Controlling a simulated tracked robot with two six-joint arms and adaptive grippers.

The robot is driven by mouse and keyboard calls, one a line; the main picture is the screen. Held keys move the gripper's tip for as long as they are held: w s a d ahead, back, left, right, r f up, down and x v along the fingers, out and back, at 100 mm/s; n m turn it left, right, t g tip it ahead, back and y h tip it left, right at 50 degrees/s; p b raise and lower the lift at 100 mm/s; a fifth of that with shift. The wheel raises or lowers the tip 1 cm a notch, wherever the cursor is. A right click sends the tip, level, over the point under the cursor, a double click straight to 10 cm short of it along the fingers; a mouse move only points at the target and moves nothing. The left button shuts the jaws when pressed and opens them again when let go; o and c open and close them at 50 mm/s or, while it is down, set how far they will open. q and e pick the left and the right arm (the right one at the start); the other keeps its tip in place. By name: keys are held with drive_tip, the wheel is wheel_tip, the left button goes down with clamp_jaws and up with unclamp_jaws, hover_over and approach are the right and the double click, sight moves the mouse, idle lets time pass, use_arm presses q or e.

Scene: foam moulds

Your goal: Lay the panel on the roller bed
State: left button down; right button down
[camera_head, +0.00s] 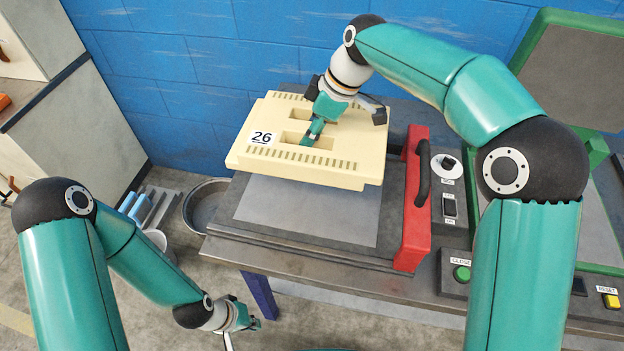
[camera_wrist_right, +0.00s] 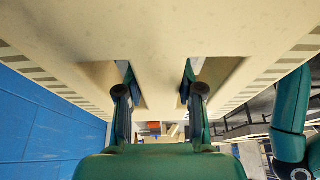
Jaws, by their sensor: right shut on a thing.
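A cream panel (camera_head: 358,152) with two slots, rows of small notches and a "26" label is at the back of the table in the head view. My right gripper (camera_head: 312,134) is shut on the bar between its slots. In the right wrist view the fingers (camera_wrist_right: 160,92) reach into the slots of the panel (camera_wrist_right: 160,30). The panel appears raised above a flat grey bed (camera_head: 310,212) in a dark frame; its underside is hidden. I cannot make out rollers on this bed. My left gripper (camera_head: 248,318) is low at the lower left, away from the panel, its jaws unclear.
A red bar with a black handle (camera_head: 413,205) stands at the bed's right side. Beyond it are a knob (camera_head: 445,165), a switch and a green CLOSE button (camera_head: 461,273). A green-framed lid (camera_head: 580,65) stands at the right. A blue wall (camera_head: 200,60) is close behind.

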drive_tip(key=f, duration=1.1)
drive_tip(key=f+p, duration=0.1)
drive_tip(key=f, duration=0.4)
drive_tip(key=shift+d+f, duration=0.25)
drive_tip(key=shift+f, duration=0.1)
drive_tip(key=c, duration=0.7)
unclamp_jaws()
drive_tip(key=b+v, duration=0.1)
drive_tip(key=v, duration=1.1)
drive_tip(key=shift+s, duration=0.1)
drive_tip(key=shift+s, duration=0.1)
